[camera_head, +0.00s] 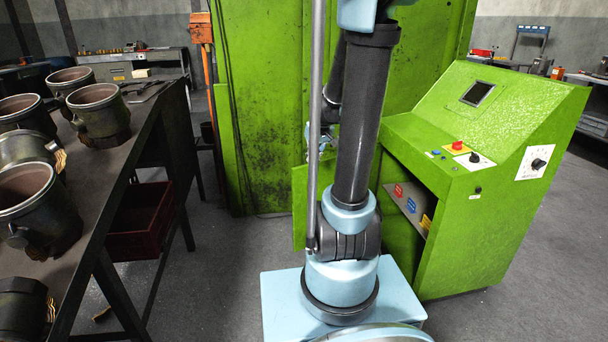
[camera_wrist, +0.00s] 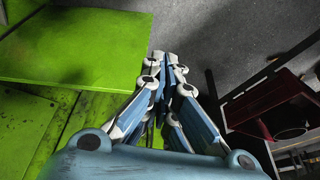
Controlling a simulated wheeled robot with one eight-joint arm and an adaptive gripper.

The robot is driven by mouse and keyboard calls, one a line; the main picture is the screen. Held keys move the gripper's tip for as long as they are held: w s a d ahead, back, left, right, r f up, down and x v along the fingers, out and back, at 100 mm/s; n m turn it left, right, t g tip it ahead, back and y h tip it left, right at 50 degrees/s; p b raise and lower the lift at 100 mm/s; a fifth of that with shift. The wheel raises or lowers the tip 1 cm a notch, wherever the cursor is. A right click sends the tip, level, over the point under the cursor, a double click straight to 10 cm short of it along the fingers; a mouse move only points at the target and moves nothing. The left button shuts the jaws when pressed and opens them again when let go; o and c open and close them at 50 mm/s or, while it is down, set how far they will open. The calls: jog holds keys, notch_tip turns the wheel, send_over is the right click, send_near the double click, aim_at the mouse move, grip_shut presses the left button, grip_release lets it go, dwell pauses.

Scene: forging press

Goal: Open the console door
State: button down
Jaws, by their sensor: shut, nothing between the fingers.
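The green console (camera_head: 500,200) stands at the right in the head view, with a sloped top and a small screen. Its front compartment is uncovered, showing a shelf with red, blue and yellow labels (camera_head: 410,203). A green panel (camera_head: 300,205), apparently the console door swung out to the left, shows beside my arm and is mostly hidden by it. My gripper (camera_wrist: 168,62) is shut and empty in the wrist view, beside the edge of a flat green panel (camera_wrist: 75,45) that looks like the door. I cannot tell whether they touch. In the head view my gripper is largely hidden behind my arm.
A dark table (camera_head: 100,190) with several metal housings stands at the left, with a red crate (camera_head: 140,225) beneath it. The tall green press (camera_head: 265,110) stands behind my arm.

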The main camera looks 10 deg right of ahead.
aim_at(304, 171)
jog(key=w+d+f+n, duration=0.1)
jog(key=w+d+f, duration=0.15)
jog(key=w, duration=0.35)
jog(key=w+d+f, duration=0.1)
jog(key=w+f, duration=0.3)
jog(key=w, duration=0.2)
jog(key=shift+t, duration=0.3)
jog(key=w+a+f, duration=0.1)
jog(key=w+f, duration=0.1)
jog(key=f, duration=0.1)
jog(key=w+f, duration=0.2)
jog(key=f, duration=0.1)
jog(key=w+a+f, duration=0.1)
jog(key=w+f, duration=0.2)
jog(key=shift+a+f, duration=0.2)
jog(key=shift+a, duration=0.15)
jog(key=shift+w+a, duration=0.15)
jog(key=shift+w, duration=0.3)
